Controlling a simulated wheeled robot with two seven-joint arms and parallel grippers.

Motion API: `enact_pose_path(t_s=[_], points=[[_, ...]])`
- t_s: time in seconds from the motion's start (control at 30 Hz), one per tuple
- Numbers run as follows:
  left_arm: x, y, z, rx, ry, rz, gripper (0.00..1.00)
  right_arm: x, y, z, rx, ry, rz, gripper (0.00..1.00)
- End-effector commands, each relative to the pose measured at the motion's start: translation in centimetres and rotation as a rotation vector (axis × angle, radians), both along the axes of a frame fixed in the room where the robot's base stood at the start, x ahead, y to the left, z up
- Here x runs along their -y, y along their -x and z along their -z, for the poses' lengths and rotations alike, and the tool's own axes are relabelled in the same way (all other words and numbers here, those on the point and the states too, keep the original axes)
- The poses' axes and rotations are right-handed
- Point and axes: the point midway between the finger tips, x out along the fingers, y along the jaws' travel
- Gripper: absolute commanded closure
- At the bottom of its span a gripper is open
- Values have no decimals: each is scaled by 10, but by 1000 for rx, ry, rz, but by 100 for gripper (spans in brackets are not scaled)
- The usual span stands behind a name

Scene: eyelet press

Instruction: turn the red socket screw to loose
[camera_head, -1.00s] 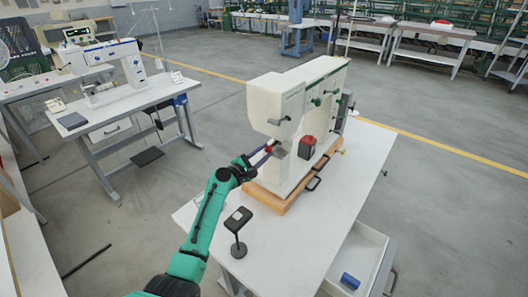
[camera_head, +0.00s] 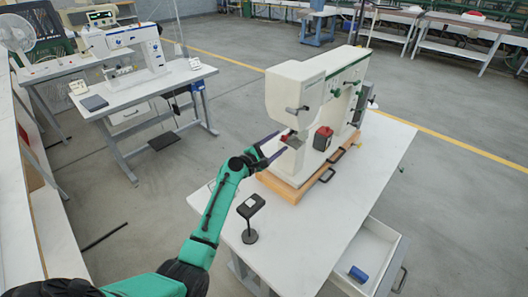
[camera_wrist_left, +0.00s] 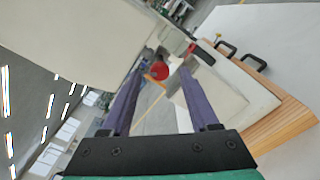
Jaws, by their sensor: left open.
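The red socket screw (camera_wrist_left: 159,70) shows as a round red disc in the left wrist view, between the tips of my purple fingers. It appears a little beyond them, with a gap on each side. My left gripper (camera_head: 280,143) is open beside the left end of the cream press (camera_head: 312,85), below its overhanging head. In the left wrist view my left gripper (camera_wrist_left: 162,72) also shows open, with nothing gripped. In the head view the screw is too small to make out clearly. My right gripper is out of view.
The press stands on a wooden base (camera_head: 290,186) on a white table (camera_head: 290,236). A red-topped black box (camera_head: 322,138) is beside the press. A small black stand (camera_head: 249,218) is near my left arm. An open drawer (camera_head: 348,266) holds a blue cylinder (camera_head: 358,274).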

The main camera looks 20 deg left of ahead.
Motion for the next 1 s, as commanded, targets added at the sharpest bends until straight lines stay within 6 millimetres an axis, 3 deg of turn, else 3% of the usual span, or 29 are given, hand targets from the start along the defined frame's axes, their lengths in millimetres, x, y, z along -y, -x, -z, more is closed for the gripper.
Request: enact_pose_path(t_s=[0.3,0.5,1.0], points=[[-31,79,5,-4,-4,-1,39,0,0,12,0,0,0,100],[-47,118,3,-2,-1,-1,39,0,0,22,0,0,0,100],[-50,125,0,-2,0,0,39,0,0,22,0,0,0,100]])
